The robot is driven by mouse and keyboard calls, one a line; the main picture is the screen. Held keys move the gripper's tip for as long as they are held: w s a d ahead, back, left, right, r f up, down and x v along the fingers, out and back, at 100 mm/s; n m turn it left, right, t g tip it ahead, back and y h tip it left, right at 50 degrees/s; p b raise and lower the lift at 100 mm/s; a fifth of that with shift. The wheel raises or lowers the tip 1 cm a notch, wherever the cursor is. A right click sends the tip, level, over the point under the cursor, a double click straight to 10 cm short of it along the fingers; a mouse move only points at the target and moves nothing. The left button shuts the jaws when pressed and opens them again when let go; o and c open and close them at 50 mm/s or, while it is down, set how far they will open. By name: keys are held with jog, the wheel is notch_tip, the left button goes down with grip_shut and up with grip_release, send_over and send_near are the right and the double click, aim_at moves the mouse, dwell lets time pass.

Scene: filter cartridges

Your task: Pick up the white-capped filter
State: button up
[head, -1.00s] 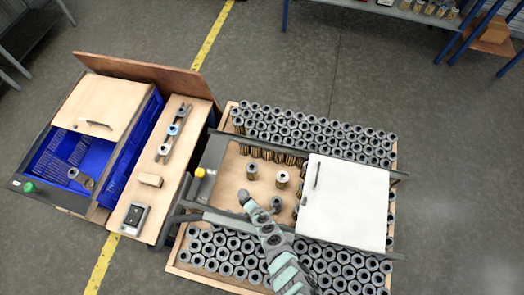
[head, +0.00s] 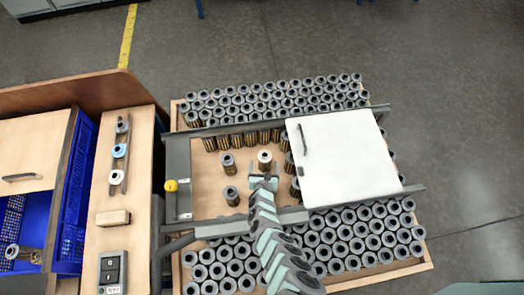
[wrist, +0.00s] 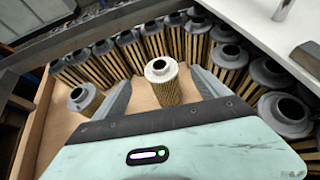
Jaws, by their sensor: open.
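The white-capped filter (head: 265,155), with a pale ring cap and tan pleated body, stands upright in the open bay of the tray. In the wrist view the white-capped filter (wrist: 162,84) is centred between the fingers, beyond the gripper body. My gripper (head: 263,182) is open, its fingers pointing at the filter from the near side. In the wrist view one finger is on each side of it, with visible gaps. Grey-capped filters stand close by, one to the left (head: 228,162) and one nearer the front (head: 231,195). The filter's base is partly hidden by my gripper.
A white lid (head: 345,160) with a handle covers the bay's right part. Dark rails (head: 235,225) frame the bay. Grey-capped filters line its back and right. Packed filters (head: 340,240) fill the tray outside. A wooden bench (head: 125,205) stands left. Bare floor shows left in the bay.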

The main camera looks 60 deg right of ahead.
aim_at(265, 157)
jog(key=shift+b+x, duration=0.7)
jog(key=shift+x, duration=0.25)
jog(key=shift+d, duration=0.2)
jog(key=shift+w+d+f+b, duration=0.25)
jog(key=shift+f+b, duration=0.1)
jog(key=shift+b, duration=0.3)
jog(key=b+x, duration=0.3)
jog(key=shift+d+r, duration=0.1)
jog(key=shift+d, duration=0.25)
jog(key=shift+w+d+b, duration=0.15)
jog(key=shift+d+b, duration=0.15)
jog(key=shift+b, duration=0.15)
jog(key=shift+c, duration=0.2)
grip_shut()
